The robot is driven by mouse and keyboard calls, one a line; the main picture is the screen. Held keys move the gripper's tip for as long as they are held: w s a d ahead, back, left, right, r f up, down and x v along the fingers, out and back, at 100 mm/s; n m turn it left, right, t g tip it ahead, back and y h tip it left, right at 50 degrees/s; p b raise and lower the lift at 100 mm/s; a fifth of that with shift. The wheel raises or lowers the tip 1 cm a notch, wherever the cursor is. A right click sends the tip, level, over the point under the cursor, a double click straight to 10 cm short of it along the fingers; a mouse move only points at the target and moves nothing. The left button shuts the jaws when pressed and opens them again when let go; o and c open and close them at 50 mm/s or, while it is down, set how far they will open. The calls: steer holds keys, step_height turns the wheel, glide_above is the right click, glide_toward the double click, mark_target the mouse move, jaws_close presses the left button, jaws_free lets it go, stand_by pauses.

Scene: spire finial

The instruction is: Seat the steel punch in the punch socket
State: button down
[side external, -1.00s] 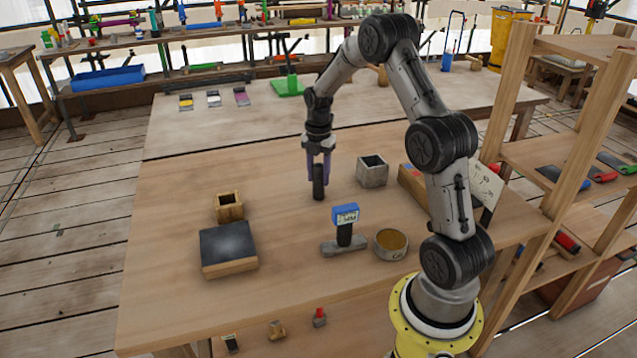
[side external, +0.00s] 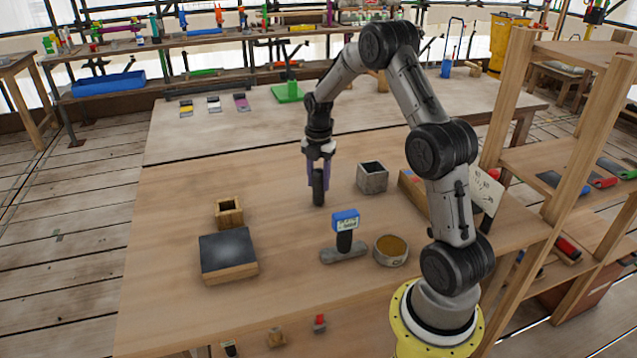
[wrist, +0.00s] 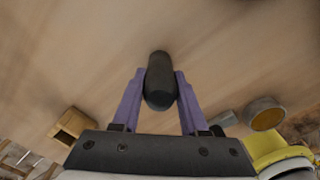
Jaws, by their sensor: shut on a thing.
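The steel punch, a dark, round-ended cylinder (side external: 318,188), is upright between the purple fingers of my gripper (side external: 318,184). In the wrist view the punch (wrist: 160,82) sits between the two fingertips (wrist: 160,90), and my gripper is shut on it. Its lower end is at or just above the tabletop; I cannot tell if it touches. A grey, open-topped square block (side external: 372,178) stands to the right of the punch. A small wooden open-topped box (side external: 229,212) stands to the left. I cannot tell which of them is the punch socket.
A dark-topped wooden block (side external: 228,254) lies at the front left. The wooden table (side external: 270,180) is bare around the punch.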

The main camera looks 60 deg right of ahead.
steer(key=shift+r, duration=0.85)
steer(key=s+a+r, duration=0.8)
steer(key=s+r, duration=0.3)
steer(key=s, duration=0.1)
steer(key=w+d+r+m, duration=0.2)
steer(key=w+r, duration=0.2)
steer(key=w, duration=0.3)
steer(key=n, duration=0.2)
glide_above(229, 213)
steer(key=w+d, duration=0.2)
step_height(229, 213, down, 11)
steer(key=shift+w+d+f, duration=0.1)
steer(key=shift+w+f, duration=0.05)
steer(key=shift+f, duration=0.95)
steer(key=shift+w+f, duration=0.1)
steer(key=shift+f, duration=1)
